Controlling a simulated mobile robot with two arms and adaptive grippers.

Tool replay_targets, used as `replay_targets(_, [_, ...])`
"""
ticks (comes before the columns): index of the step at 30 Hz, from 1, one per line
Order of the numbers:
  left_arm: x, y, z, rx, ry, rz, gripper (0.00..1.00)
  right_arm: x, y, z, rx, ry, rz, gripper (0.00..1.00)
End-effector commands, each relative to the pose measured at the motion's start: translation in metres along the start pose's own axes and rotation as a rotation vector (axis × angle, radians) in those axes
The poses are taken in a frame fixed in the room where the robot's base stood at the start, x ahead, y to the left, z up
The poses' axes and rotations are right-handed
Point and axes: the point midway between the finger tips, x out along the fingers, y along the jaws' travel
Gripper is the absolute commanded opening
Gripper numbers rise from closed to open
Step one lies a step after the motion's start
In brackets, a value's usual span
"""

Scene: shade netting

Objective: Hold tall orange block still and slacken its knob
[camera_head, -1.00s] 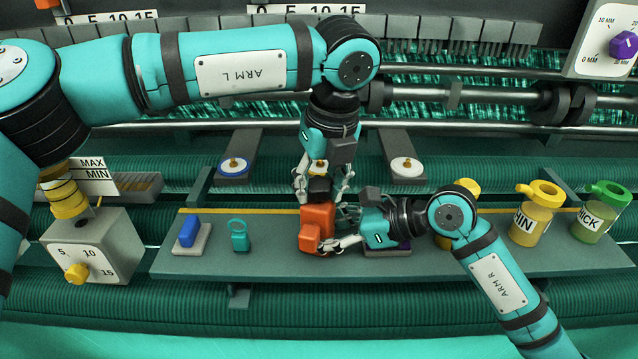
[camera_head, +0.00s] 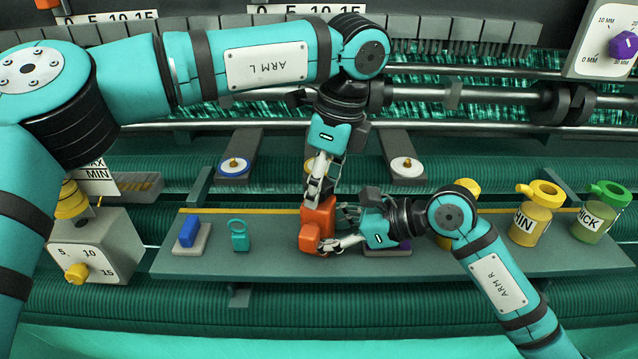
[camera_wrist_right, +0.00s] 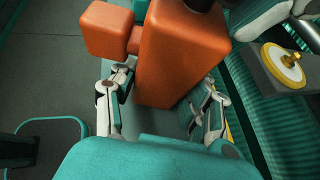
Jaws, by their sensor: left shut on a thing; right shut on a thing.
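The tall orange block (camera_head: 318,216) stands upright on the grey shelf, with a smaller orange cube (camera_head: 309,236) jutting from its side. In the right wrist view its body (camera_wrist_right: 180,60) fills the centre, and a dark round knob (camera_wrist_right: 203,4) shows on its top at the frame edge. My left gripper (camera_head: 318,192) comes down from above and is shut on the knob, which its fingers mostly hide in the head view. My right gripper (camera_head: 336,228) reaches in from the right and is shut on the block's body; its fingers (camera_wrist_right: 162,105) lie on both sides.
A blue block (camera_head: 188,231) on a pad and a teal ringed piece (camera_head: 239,237) stand left on the shelf (camera_head: 270,262). Yellow (camera_head: 530,222) and green (camera_head: 595,218) labelled jars stand right. A purple item (camera_head: 402,246) is partly under my right gripper. Discs with brass pegs (camera_head: 234,167) lie behind.

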Motion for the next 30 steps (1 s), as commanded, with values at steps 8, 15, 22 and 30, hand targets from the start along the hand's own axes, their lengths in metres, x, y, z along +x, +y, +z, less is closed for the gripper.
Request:
replay_targets(8, [0.002,0.0,0.0,0.003,-0.001,0.002,0.61,0.0,0.0,0.0,0.001,0.001,0.001,0.0])
replay_targets(15, [0.001,0.0,0.0,0.003,0.0,0.0,0.61,0.0,0.0,0.0,0.001,0.001,0.0,0.0])
replay_targets(22, [-0.011,0.0,0.002,0.003,0.001,-0.002,0.61,0.0,0.0,0.0,0.001,0.001,0.0,0.0])
replay_targets(30, [-0.028,0.002,0.005,0.004,0.0,-0.001,0.61,0.0,0.0,0.0,0.001,0.001,0.0,0.0])
